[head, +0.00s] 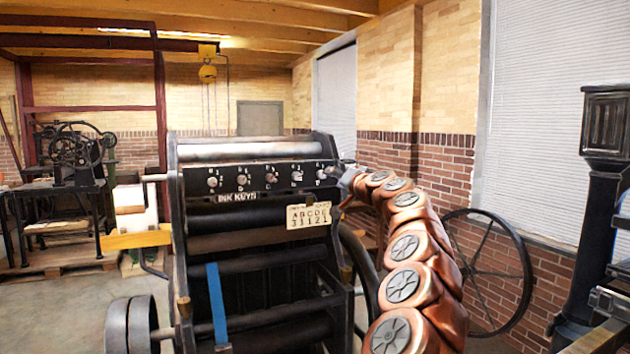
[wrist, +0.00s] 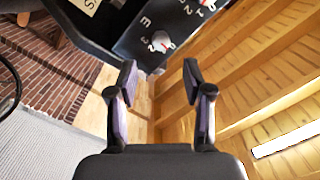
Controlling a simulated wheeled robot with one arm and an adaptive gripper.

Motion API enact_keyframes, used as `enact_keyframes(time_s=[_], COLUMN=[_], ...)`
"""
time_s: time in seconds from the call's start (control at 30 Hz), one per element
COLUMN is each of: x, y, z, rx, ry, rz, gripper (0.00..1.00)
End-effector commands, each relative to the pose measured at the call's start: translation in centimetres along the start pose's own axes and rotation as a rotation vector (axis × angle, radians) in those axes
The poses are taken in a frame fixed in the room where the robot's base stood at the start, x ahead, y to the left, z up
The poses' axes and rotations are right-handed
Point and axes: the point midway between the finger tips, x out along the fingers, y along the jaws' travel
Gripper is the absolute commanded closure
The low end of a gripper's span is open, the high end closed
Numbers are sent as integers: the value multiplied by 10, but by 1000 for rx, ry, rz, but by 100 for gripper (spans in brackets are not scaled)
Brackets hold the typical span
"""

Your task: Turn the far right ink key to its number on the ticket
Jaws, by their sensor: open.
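The far right ink key (head: 321,174) is a small pale knob at the right end of a black panel on the press. In the wrist view the key (wrist: 161,42) is beside the letter E, with small numbers around it and a red mark; I cannot tell which number it points to. My gripper (wrist: 160,80) is open and empty, its two dark fingers apart with the key just beyond the tips, not between them. In the head view my gripper is small and partly merged with the arm, right of the panel. The ticket (head: 309,215) reads ABCDE over 31121.
Several other ink keys (head: 243,180) sit in a row to the left on the panel. The black press (head: 270,250) has rollers below and a blue strap (head: 217,305). A large spoked wheel (head: 487,272) stands right of my arm, before a brick wall.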

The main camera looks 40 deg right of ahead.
Motion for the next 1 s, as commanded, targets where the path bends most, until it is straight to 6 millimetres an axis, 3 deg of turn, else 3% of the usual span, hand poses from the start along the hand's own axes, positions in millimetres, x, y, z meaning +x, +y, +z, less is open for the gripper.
enact_keyframes(time_s=[1.0], x=[57], y=[-4], z=[6], rx=[1], ry=[-2], rz=[-3], gripper=[50])
